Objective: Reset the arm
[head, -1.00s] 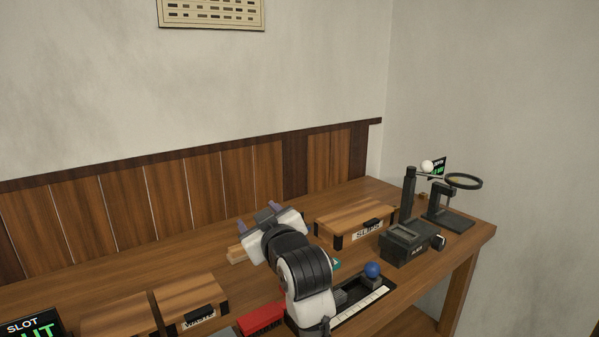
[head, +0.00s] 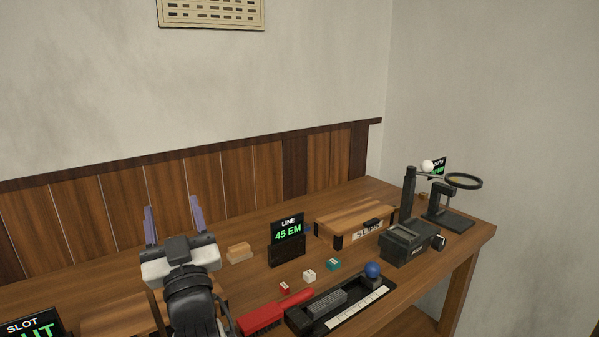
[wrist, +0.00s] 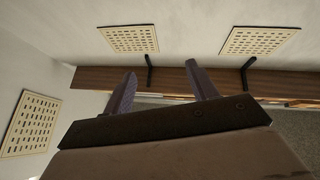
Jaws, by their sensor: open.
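My gripper (head: 174,222) is raised over the left part of the bench in the head view. Its two purple fingers point up and stand wide apart with nothing between them. The wrist view also shows the gripper (wrist: 161,90) open and empty, facing the walls and a dark shelf edge (wrist: 180,80). My arm hides part of the wooden boxes at the lower left.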

